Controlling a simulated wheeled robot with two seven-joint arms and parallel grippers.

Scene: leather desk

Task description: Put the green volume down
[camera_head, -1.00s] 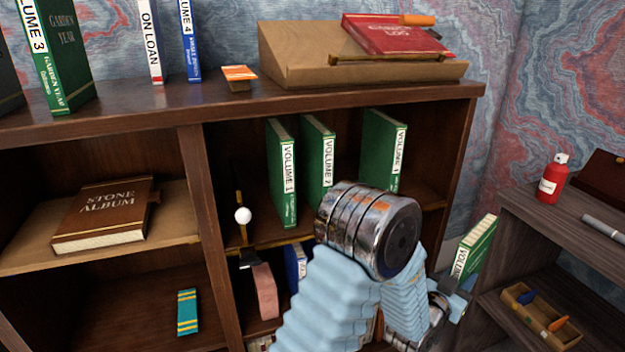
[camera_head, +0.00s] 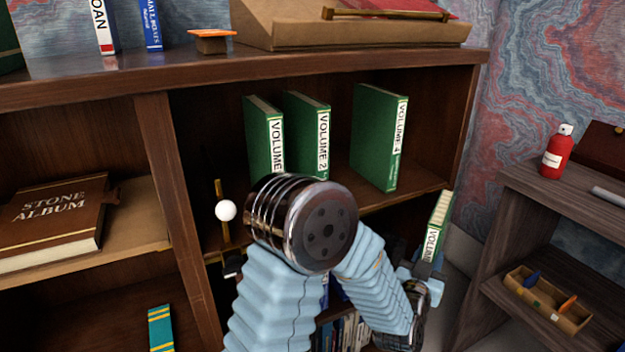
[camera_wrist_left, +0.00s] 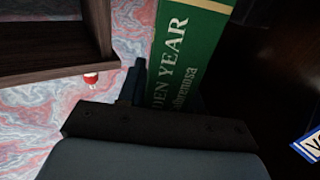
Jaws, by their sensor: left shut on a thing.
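My left gripper (camera_head: 425,272) is shut on a green volume (camera_head: 438,228) with a white spine label; its number is not readable. It is held tilted, in front of the bookcase's right edge. On the bookcase's middle shelf (camera_head: 420,185) stand green volumes 1 (camera_head: 264,135), 2 (camera_head: 308,132) and 4 (camera_head: 378,138). A gap lies between volumes 2 and 4. My right gripper is not in view.
A white ball on a brass stand (camera_head: 226,211) is left of volume 1. The Stone Album (camera_head: 55,222) lies in the left bay. A wooden divider (camera_head: 172,190) separates the bays. At right, a side shelf holds a red bottle (camera_head: 556,152) and a small tray (camera_head: 570,322).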

